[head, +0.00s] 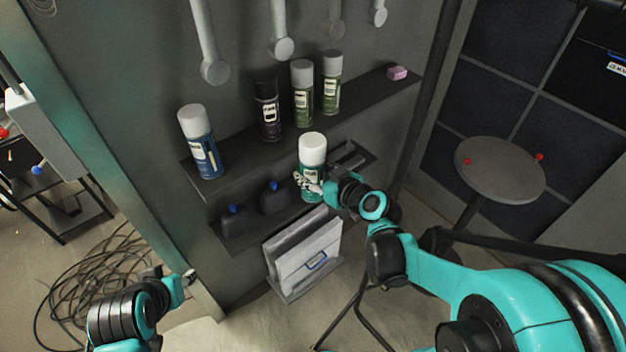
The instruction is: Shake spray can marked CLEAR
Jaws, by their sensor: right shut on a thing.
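A spray can with a white cap and a green body (313,152) is upright in front of the shelves. My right gripper (310,184) is shut on this can around its lower body. The fingers cover part of its label, and I cannot read the word on it. My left gripper (188,278) is low at the left, away from the shelves. Its fingers are too small to tell open from shut.
The upper shelf (350,103) holds a blue can (200,142), a dark can (267,108), two green cans and a pink block (397,73). The lower shelf holds dark bottles (240,222). A round stool (500,168) stands right; cables (100,285) lie left.

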